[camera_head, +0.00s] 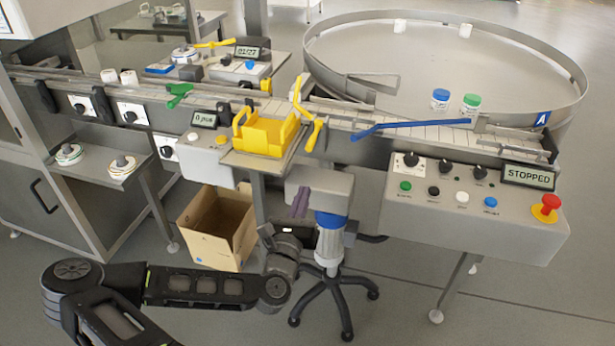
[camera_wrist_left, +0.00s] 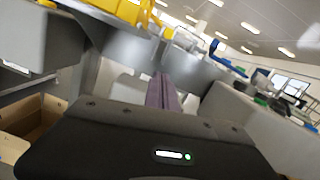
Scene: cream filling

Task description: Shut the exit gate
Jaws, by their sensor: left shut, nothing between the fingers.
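The pictures do not label any part as the exit gate. A long blue bar (camera_head: 412,128) lies slantwise over the conveyor at the front of the round table, near a blue plate marked A (camera_head: 542,119). A green lever (camera_head: 179,95) sits at the conveyor on the left, and a yellow lever (camera_head: 315,134) stands beside the yellow bin. My left gripper (camera_head: 300,203) is below the conveyor, in front of the grey housing, apart from these parts. Its purple fingers show together and empty in the wrist view (camera_wrist_left: 162,92). My right gripper is not in view.
The round table (camera_head: 440,60) carries several jars, with blue-lidded (camera_head: 440,97) and green-lidded (camera_head: 471,104) ones near its front. The yellow bin (camera_head: 265,133) is above my gripper. A control box with a red knob (camera_head: 546,208) reads STOPPED.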

